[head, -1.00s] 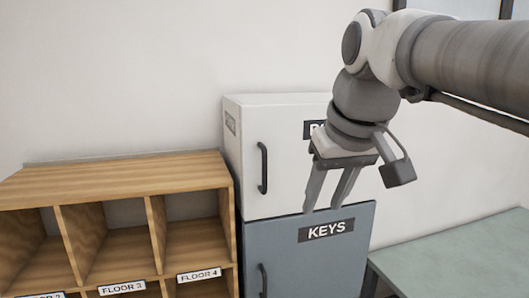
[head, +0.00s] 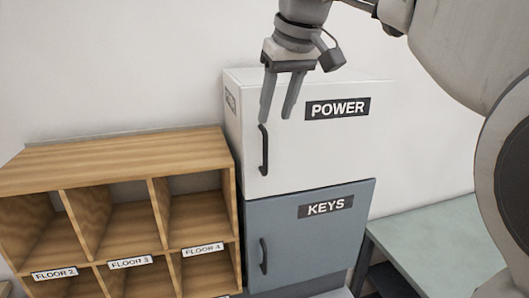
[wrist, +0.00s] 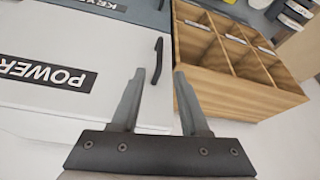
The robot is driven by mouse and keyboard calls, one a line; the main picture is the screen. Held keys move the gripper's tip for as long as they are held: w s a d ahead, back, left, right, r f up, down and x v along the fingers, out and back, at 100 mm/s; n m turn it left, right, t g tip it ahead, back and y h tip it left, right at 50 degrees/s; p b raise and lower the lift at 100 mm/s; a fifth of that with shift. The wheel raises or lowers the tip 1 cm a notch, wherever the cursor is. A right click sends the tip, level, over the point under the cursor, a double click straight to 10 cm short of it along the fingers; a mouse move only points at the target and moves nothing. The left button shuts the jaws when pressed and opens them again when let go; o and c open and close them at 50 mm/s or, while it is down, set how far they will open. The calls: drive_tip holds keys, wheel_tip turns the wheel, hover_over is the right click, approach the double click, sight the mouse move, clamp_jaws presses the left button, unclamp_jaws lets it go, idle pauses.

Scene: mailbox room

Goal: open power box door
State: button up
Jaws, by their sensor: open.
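The white power box (head: 310,150) has a door marked POWER and a dark vertical handle (head: 264,150) at the door's left edge. The door looks shut. My gripper (head: 277,120) is open and empty, pointing down in front of the upper left part of the door, just above the handle in the head view.
A grey-blue KEYS box (head: 310,240) with its own handle (head: 263,256) is directly below. A wooden shelf (head: 115,155) with labelled compartments stands to the left. A greenish table (head: 440,235) is at the right.

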sight(267, 145)
drive_tip(key=x, duration=1.1)
drive_tip(key=shift+w+f, duration=0.1)
drive_tip(key=shift+w, duration=0.05)
clamp_jaws()
idle(0.9)
